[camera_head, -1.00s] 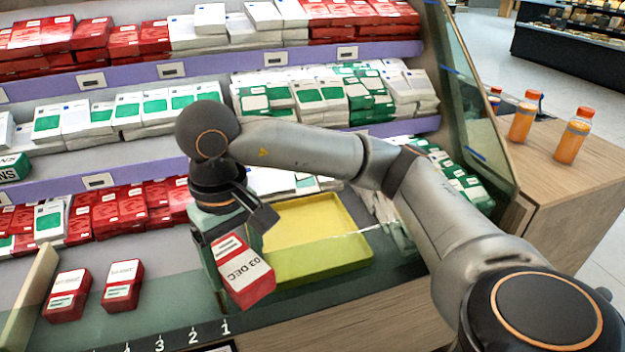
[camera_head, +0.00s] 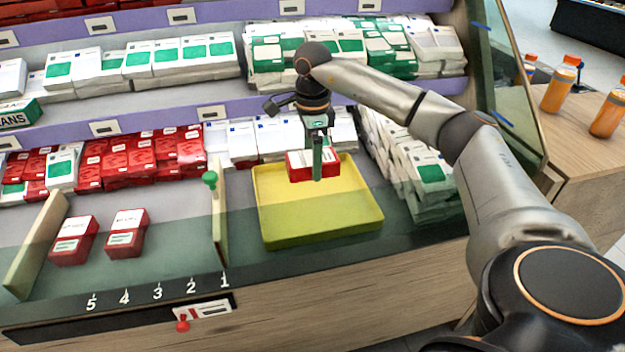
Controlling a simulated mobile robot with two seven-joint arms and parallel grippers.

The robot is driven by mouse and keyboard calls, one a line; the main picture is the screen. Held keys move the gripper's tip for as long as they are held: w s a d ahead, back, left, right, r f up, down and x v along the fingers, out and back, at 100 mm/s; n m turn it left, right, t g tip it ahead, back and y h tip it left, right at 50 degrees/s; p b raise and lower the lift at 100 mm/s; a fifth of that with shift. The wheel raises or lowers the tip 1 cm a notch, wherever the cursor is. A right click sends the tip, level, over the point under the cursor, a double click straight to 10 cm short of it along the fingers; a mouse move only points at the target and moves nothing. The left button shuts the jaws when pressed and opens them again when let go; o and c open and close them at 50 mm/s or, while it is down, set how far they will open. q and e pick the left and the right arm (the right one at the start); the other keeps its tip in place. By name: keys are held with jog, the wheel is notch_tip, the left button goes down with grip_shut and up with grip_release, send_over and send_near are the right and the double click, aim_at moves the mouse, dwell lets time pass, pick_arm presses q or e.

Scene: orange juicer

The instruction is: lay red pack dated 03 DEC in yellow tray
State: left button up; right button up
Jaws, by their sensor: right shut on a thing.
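My right gripper (camera_head: 316,165) points down over the back part of the yellow tray (camera_head: 325,234) and is shut on a red pack (camera_head: 297,167). The pack's white top shows on both sides of the finger; its date cannot be read from here. The pack appears at or just above the tray; I cannot tell whether it touches the tray floor. The rest of the tray is empty. My left gripper is not in view.
Two red packs (camera_head: 73,241) (camera_head: 126,233) stand on the counter left of a divider with a green knob (camera_head: 211,179). Shelves of red, white and green packs rise behind. White-green packs (camera_head: 425,175) stand right of the tray. A glass side panel (camera_head: 512,90) is further right.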

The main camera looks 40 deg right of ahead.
notch_tip(320, 180, down, 8)
jog(key=b, duration=0.3)
jog(key=shift+f, duration=0.1)
jog(key=o, duration=1.4)
notch_tip(320, 180, up, 12)
jog(key=p, duration=0.5)
jog(key=shift+f, duration=0.2)
jog(key=shift+r, duration=0.3)
